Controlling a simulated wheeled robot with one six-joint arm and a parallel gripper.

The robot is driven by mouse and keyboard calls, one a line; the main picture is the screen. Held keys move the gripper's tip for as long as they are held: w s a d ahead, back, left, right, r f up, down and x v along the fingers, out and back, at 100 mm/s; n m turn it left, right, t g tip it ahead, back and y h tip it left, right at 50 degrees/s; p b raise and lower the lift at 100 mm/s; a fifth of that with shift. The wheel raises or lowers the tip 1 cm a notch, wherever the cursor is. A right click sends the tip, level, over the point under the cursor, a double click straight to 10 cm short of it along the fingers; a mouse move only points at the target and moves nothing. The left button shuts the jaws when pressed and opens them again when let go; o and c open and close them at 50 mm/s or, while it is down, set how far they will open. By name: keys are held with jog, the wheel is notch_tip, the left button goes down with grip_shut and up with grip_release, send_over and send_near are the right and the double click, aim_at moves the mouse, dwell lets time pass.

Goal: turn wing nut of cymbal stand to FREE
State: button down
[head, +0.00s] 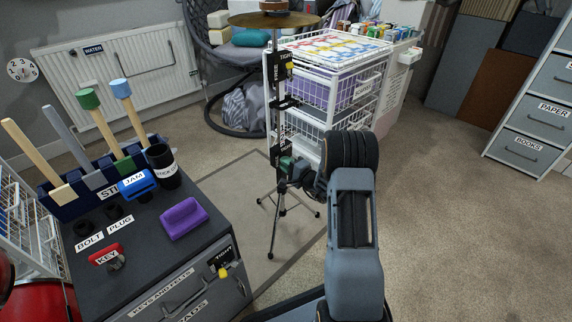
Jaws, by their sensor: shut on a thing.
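The cymbal stand (272,110) stands upright on tripod legs in the middle of the head view, with a brass cymbal (273,20) on top. A black panel high on the stand has a TIGHT label and a small yellow knob (290,68). A lower black panel (274,155) also has a TIGHT label. My gripper (289,170) is at this lower panel, shut on a small green part there, which appears to be the wing nut (286,162). My gripper mostly hides this part, and I cannot read which way it points.
A white wire-basket trolley (330,75) stands close behind the stand on the right. A dark cabinet (150,235) with tools, a purple block and labelled slots fills the left front. A hanging chair (235,60) is behind. The carpet at right is clear.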

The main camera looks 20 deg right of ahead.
jog(key=shift+d, duration=0.25)
jog(key=c, duration=1.3)
grip_release()
jog(key=shift+o, duration=0.7)
jog(key=shift+a, duration=0.2)
jog(key=p+v, duration=0.4)
jog(key=v, duration=0.9)
jog(key=shift+s, duration=0.4)
jog(key=shift+o, duration=0.2)
jog(key=shift+d+f, duration=0.1)
jog(key=shift+d, duration=0.05)
